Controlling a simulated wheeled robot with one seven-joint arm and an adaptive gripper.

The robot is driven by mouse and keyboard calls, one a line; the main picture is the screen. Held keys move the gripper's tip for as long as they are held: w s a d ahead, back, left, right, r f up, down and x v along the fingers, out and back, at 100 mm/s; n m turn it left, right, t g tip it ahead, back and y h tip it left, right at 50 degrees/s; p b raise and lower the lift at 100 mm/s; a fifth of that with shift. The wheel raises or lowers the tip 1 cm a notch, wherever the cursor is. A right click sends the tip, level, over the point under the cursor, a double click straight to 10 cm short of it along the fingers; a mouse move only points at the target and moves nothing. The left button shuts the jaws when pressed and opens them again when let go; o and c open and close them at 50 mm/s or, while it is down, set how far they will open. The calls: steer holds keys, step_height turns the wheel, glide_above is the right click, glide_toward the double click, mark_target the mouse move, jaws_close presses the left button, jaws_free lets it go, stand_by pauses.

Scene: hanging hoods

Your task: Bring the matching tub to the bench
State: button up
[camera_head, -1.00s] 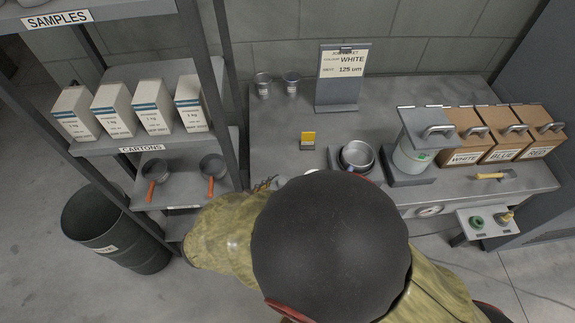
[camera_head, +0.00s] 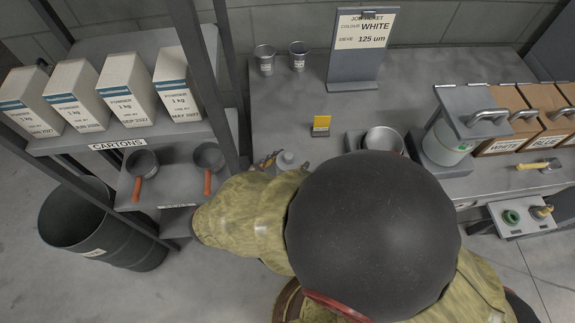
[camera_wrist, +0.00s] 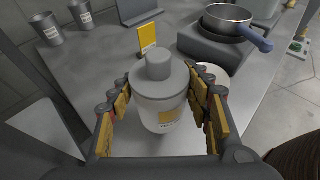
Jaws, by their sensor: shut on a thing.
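A pale tub (camera_wrist: 160,110) with a grey knobbed lid and a yellow label sits between the padded fingers of my gripper (camera_wrist: 162,118). My gripper is shut on it, with fingers on both sides. In the head view the tub (camera_head: 289,160) shows only in part, at the bench's front edge, and my arm hides much of it. The tub looks upright; I cannot tell whether its base touches the bench (camera_head: 285,110). A yellow card (camera_head: 321,125) stands on the bench just beyond the tub, and shows in the wrist view (camera_wrist: 147,38).
A pan (camera_head: 384,140), a lidded container (camera_head: 448,140) and labelled bins (camera_head: 510,115) are to the right. A job ticket stand (camera_head: 360,50) and two cups (camera_head: 264,60) are behind. Shelves with cartons (camera_head: 125,90) and a drum (camera_head: 105,225) are left. The bench's left middle is clear.

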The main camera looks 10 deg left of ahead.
step_height(320, 180, down, 4)
steer(key=b, duration=0.3)
steer(key=shift+w+r, duration=0.15)
steer(key=shift+r, duration=0.25)
steer(key=o, duration=0.9)
steer(key=shift+f, duration=0.2)
